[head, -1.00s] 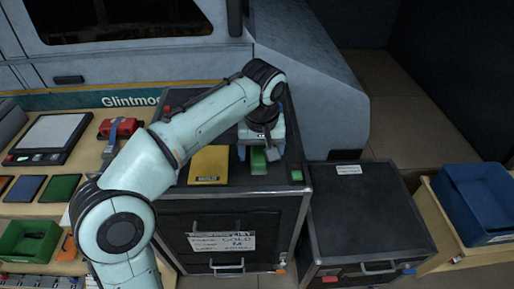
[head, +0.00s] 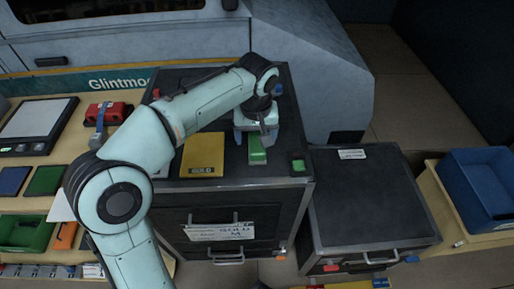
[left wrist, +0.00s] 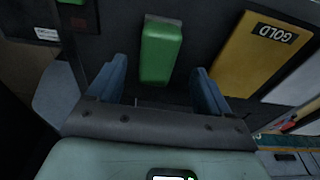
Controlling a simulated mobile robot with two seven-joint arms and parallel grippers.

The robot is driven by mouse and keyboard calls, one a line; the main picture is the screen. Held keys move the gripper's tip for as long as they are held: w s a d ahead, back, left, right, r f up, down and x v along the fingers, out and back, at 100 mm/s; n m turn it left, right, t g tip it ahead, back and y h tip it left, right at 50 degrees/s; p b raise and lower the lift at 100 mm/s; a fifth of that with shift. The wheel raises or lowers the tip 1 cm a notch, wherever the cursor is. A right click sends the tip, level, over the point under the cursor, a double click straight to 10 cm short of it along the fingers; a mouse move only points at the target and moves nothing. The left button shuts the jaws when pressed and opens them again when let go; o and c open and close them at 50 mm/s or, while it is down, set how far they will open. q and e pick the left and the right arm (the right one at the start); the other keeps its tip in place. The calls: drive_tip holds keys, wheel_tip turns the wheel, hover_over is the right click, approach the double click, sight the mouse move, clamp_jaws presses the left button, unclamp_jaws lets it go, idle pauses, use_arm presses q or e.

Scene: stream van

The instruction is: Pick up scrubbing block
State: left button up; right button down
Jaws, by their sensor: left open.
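The scrubbing block looks to be the green block (head: 256,150) on the dark top of the black cabinet, right of the yellow GOLD pad. In the left wrist view the green block (left wrist: 160,50) lies just beyond the fingertips, centred between them. My left gripper (head: 256,136) is over the block's far end and partly hides it. In the left wrist view my left gripper (left wrist: 160,80) has its two blue fingers apart, with nothing between them. My right gripper is not in view.
The yellow GOLD pad (head: 203,155) lies left of the block. A small green item (head: 298,166) sits near the cabinet's right front corner. A lower black case (head: 365,205) stands to the right, its top mostly clear. A blue bin (head: 480,190) is at far right.

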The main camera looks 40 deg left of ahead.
sight(257, 143)
use_arm(q)
drive_tip(key=shift+w+a+f+b, duration=0.1)
drive_tip(key=shift+w+f+b, duration=0.1)
drive_tip(key=shift+f, duration=0.65)
drive_tip(key=shift+w+f+b, duration=0.1)
drive_tip(key=shift+f+b, duration=0.1)
drive_tip(key=shift+f, duration=0.7)
drive_tip(key=shift+w+a+f+b, duration=0.1)
drive_tip(key=shift+w+f+b, duration=0.1)
drive_tip(key=shift+f, duration=0.65)
drive_tip(key=shift+f, duration=0.1)
drive_tip(key=c, duration=1.1)
